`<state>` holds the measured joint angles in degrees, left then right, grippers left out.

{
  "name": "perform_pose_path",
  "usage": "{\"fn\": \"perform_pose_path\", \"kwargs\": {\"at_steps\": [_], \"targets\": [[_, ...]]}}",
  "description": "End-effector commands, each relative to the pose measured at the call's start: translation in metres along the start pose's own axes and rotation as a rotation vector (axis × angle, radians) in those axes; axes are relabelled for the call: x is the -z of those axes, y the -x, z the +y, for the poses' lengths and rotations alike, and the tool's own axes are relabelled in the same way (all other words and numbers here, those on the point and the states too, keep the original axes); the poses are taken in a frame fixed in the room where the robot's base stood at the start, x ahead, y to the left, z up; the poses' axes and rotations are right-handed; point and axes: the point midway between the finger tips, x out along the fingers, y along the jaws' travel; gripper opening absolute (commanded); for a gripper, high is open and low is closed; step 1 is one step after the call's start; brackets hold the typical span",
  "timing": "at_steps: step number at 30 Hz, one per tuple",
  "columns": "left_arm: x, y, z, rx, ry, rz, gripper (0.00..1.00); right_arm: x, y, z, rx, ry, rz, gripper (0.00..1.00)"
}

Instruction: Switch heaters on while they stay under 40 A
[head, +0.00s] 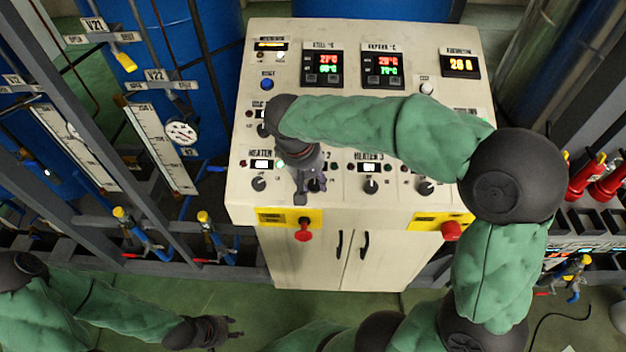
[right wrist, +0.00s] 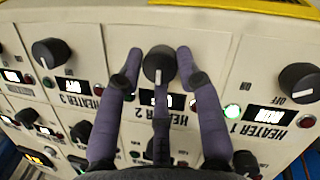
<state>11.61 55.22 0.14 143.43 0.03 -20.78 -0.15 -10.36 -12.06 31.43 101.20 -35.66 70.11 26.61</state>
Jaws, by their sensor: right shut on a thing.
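The control cabinet (head: 245,205) has a row of heater knobs. My right gripper (head: 312,190) is at the heater 2 knob, which is mostly hidden in the head view. In the right wrist view, which is upside down, its fingers stand on both sides of the dark heater 2 knob (right wrist: 158,63). The heater 1 knob (right wrist: 299,83) is free, and a green lamp (right wrist: 232,110) beside its display is lit. The heater 3 knob (right wrist: 50,53) is free. An orange display (head: 460,67) glows at top right; its digits are too small to read surely. My left gripper (head: 234,329) is empty and open, low over the floor.
My right forearm crosses the panel and hides part of its middle row. Red emergency-type knobs (head: 303,231) stick out on yellow plates below. Blue tanks (head: 215,60) and pipes with valves stand left. Red-handled items (head: 590,180) are at right. The floor before the cabinet is open.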

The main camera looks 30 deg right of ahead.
Motion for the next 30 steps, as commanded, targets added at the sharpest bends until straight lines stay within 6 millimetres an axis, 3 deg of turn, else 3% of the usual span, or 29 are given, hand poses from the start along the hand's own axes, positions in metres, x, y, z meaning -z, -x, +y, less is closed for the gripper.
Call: {"fn": "perform_pose_path", "kwargs": {"at_steps": [11, 30], "targets": [[0.0, -0.006, -0.002, 0.0, 0.0, 0.0, 0.4, -0.004, -0.005, -0.002, 0.05, -0.145, -0.022, 0.03], [0.001, -0.024, -0.008, 0.0, 0.0, 0.0, 0.4, -0.005, -0.007, -0.001, 0.228, -0.696, -0.048, 0.03]]}}
